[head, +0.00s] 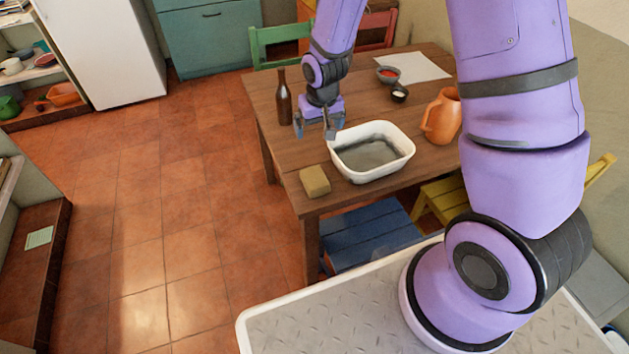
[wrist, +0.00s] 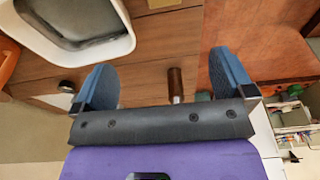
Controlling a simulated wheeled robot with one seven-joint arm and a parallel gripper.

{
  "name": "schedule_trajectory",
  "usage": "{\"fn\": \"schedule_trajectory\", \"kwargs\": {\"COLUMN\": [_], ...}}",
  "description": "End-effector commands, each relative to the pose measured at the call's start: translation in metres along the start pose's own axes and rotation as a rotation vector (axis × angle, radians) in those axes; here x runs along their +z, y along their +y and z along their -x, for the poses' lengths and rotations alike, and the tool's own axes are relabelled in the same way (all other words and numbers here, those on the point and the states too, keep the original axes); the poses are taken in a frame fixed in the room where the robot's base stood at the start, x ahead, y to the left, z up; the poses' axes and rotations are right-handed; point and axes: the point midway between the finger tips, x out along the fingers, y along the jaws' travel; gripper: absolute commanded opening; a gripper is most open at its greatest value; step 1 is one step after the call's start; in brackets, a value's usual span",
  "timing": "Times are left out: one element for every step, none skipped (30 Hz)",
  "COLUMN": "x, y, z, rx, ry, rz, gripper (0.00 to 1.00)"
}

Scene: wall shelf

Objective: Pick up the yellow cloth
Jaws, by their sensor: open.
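The yellow cloth (head: 315,181) looks like a small, thick, folded block. It lies on the wooden table near its front left corner, left of the white basin (head: 345,166). A sliver of the yellow cloth (wrist: 163,3) shows at the top edge of the wrist view. My gripper (head: 315,131) is open and empty above the table, between the brown bottle and the basin, farther back than the cloth. Its two blue fingers are spread wide in the wrist view (wrist: 165,75), with nothing between their tips.
The brown bottle (head: 284,98) stands close to the left of my gripper. The basin holds a dark, greyish content. An orange jug (head: 442,116), small bowls (head: 388,75) and a white sheet (head: 414,67) are farther right and back. A blue stool (head: 368,237) is below the table's front edge.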

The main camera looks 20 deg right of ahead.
Motion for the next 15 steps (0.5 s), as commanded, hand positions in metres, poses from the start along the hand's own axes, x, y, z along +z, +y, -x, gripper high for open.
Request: {"fn": "schedule_trajectory", "kwargs": {"x": [0.003, 0.004, 0.006, 0.007, 0.009, 0.011, 0.012, 0.014, 0.015, 0.016, 0.017, 0.018, 0.019, 0.019, 0.019], "y": [-0.003, -0.004, -0.006, -0.008, -0.009, -0.01, -0.011, -0.012, -0.013, -0.013, -0.014, -0.014, -0.015, -0.015, -0.015], "z": [-0.018, -0.027, -0.038, -0.047, -0.054, -0.064, -0.07, -0.076, -0.082, -0.086, -0.09, -0.093, -0.096, -0.097, -0.1], "rx": [0.0, 0.0, -0.001, -0.002, -0.003, -0.003, -0.004, -0.005, -0.005, -0.006, -0.006, -0.007, -0.007, -0.007, -0.007], "ry": [-0.016, -0.02, -0.026, -0.031, -0.034, -0.04, -0.043, -0.046, -0.05, -0.051, -0.052, -0.054, -0.055, -0.055, -0.056], "rz": [0.003, 0.005, 0.006, 0.006, 0.006, 0.006, 0.007, 0.007, 0.007, 0.007, 0.007, 0.008, 0.007, 0.007, 0.007], "gripper": [1.0, 1.0, 1.0, 1.0, 1.0, 1.0, 1.0, 1.0, 1.0, 1.0, 1.0, 1.0, 1.0, 1.0, 1.0]}}
